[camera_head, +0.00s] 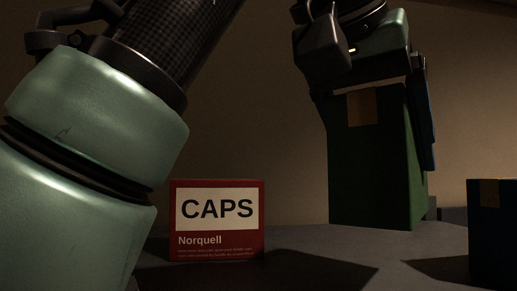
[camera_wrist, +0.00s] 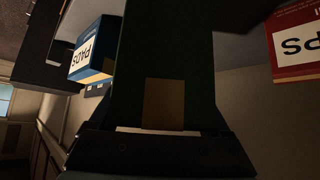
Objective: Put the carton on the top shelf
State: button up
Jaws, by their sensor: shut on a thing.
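A tall dark green carton (camera_head: 372,180) with a brown tape patch is upright under my gripper (camera_head: 372,88) in the head view. My gripper is shut on its upper end. In the wrist view the carton (camera_wrist: 166,40) runs away from my gripper (camera_wrist: 160,135), between the fingers. I cannot tell whether the carton's base touches the grey surface (camera_head: 320,240) or is just above it. No top shelf can be made out clearly in either view.
A red CAPS box (camera_head: 217,220) stands left of the carton and also shows in the wrist view (camera_wrist: 292,20). A dark blue box (camera_head: 495,235) stands at the right edge. A blue PADS box (camera_wrist: 90,50) shows in the wrist view. My arm covers the head view's left side.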

aim_at(391, 213)
jog(key=shift+s+f, duration=0.25)
jog(key=shift+s, duration=0.25)
jog(key=f, duration=0.4)
jog(key=shift+w+f, duration=0.2)
jog(key=shift+f, duration=0.15)
jog(key=shift+s+f, duration=0.2)
jog(key=shift+f, duration=0.35)
jog(key=shift+w+f, duration=0.1)
jog(key=shift+w, duration=0.05)
jog(key=shift+f+b, duration=0.45)
jog(key=shift+f, duration=0.1)
jog(key=o, duration=1.4)
jog(key=shift+o, duration=0.2)
